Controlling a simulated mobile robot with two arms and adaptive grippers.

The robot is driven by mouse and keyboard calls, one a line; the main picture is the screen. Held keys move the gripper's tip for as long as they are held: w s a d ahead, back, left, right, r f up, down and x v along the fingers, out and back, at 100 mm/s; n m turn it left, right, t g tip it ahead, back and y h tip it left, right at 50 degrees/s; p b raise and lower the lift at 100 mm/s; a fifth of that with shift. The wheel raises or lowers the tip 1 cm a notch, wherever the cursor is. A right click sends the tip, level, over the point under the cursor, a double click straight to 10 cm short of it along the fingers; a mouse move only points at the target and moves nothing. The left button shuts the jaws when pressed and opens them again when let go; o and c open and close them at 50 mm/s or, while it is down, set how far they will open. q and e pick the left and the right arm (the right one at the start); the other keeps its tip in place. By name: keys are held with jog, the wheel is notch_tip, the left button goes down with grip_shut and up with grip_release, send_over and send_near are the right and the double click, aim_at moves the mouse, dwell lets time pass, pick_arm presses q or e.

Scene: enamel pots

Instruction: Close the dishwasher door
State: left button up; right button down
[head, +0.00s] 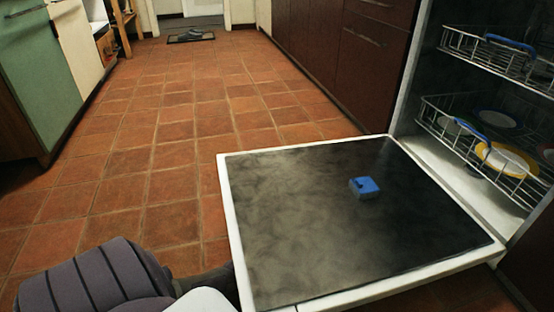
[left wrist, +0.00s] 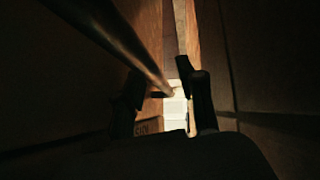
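The dishwasher door (head: 305,235) is folded down, its dark inner panel facing up inside a white rim, low over the floor in the head view. A small blue block (head: 364,187) sits on the panel. The dishwasher opening is at the right. My left arm shows at the bottom left, beside the door's left front corner; its gripper is hidden in that view. In the left wrist view my left gripper (left wrist: 167,95) has its two dark fingers apart with nothing clearly between them. Whether it touches the door cannot be told. My right gripper is in neither view.
Two wire racks, the upper (head: 495,52) and the lower (head: 478,140), are inside the dishwasher; the lower holds plates. Dark cabinets (head: 335,50) stand behind the door, a green cabinet (head: 38,80) at the left. The tiled floor (head: 170,130) between is clear.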

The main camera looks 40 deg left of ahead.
pick_arm(q)
jog(key=shift+w+a+r, duration=0.1)
jog(key=shift+w, duration=0.25)
grip_shut()
